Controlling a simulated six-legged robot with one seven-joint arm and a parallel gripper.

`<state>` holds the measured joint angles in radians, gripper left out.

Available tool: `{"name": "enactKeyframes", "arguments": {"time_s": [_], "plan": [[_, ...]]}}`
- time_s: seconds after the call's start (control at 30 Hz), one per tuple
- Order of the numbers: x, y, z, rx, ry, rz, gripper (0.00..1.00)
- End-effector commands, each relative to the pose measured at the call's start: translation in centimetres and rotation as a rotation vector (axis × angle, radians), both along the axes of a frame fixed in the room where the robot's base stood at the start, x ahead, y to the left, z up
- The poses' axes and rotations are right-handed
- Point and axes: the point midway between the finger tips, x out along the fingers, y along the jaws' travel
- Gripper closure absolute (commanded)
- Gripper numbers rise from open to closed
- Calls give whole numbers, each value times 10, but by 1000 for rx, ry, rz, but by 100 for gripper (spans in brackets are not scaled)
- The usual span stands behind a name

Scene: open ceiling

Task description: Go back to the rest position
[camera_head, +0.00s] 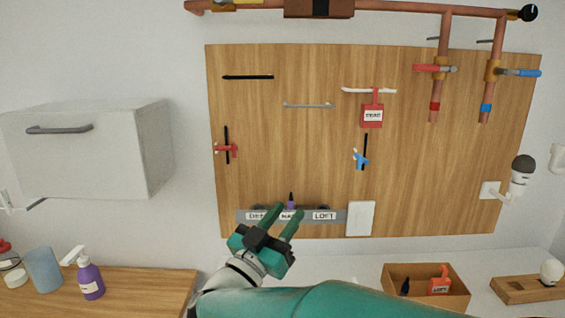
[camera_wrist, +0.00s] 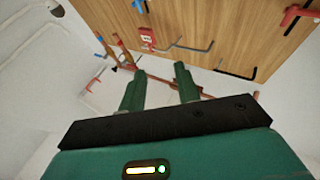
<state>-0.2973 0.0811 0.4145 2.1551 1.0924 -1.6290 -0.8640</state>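My gripper (camera_head: 285,222) is in front of the lower part of the wooden wall board (camera_head: 300,140) in the head view. Its two green fingers point up towards the board and stand apart. In the wrist view my gripper (camera_wrist: 160,88) shows both fingers apart with nothing between them. My green arm reaches in from the bottom of the head view.
The board carries a red tag (camera_head: 373,115), a red handle (camera_head: 226,149), a blue handle (camera_head: 361,159) and pipes (camera_head: 438,95). A white cabinet (camera_head: 90,150) hangs left. A purple bottle (camera_head: 90,280) stands on the left counter (camera_head: 150,285). A wooden box (camera_head: 397,273) stands at lower right.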

Motion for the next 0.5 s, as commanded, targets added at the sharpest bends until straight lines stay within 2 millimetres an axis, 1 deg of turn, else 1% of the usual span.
{"name": "enactKeyframes", "arguments": {"time_s": [0.1, 0.33, 0.5], "plan": [[10, -2, 7, 13, 7, 84, 68], [26, 0, 16, 34, 54, 290, 68], [29, 2, 18, 50, 158, 496, 68]]}}
